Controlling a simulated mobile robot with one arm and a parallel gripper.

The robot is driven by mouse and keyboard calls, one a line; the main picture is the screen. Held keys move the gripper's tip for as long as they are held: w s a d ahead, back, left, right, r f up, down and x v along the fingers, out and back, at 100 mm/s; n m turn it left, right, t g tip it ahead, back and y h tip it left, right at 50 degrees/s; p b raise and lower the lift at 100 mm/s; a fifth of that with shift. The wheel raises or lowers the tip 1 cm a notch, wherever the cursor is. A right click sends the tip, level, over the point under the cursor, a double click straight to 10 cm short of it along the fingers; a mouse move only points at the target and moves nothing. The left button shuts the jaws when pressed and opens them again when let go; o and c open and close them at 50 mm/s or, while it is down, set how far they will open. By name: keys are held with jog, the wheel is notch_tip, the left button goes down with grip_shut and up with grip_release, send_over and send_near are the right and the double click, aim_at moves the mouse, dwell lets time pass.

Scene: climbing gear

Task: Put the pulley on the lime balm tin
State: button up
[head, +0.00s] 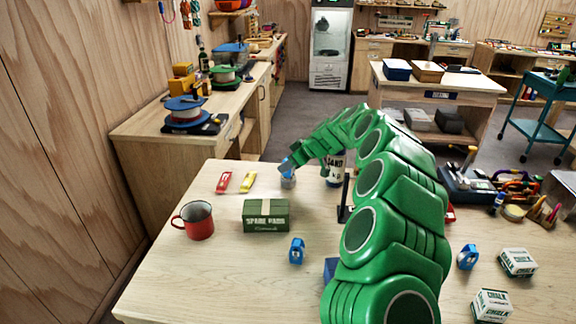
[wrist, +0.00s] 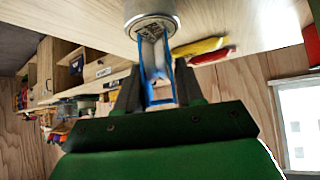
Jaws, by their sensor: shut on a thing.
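My gripper (head: 287,170) is at the far edge of the table, shut on a blue pulley (wrist: 158,82). The wrist view shows the pulley between the two fingers, with blue side plates and a pale middle. A small round silvery tin (head: 288,183) stands on the table right at the pulley. It also shows in the wrist view (wrist: 150,24), just beyond the pulley's end. I cannot tell whether pulley and tin touch. No lime colour shows on the tin, and its label is unreadable.
A white bottle (head: 336,168) stands close right of the tin. Red (head: 223,182) and yellow (head: 248,182) items lie left. A green box (head: 266,215), red mug (head: 197,220) and blue items (head: 297,250) (head: 468,256) stand nearer. The front left table is clear.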

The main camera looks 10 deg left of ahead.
jog(key=shift+f, duration=0.15)
jog(key=shift+f, duration=0.15)
jog(key=o, duration=1.1)
jog(key=shift+s+d+r, duration=0.1)
jog(key=shift+d+r, duration=0.3)
jog(key=shift+r, duration=0.2)
jog(key=v, duration=1)
jog(key=shift+s+d+r, duration=0.15)
jog(key=shift+d+r, duration=0.1)
jog(key=shift+r, duration=0.05)
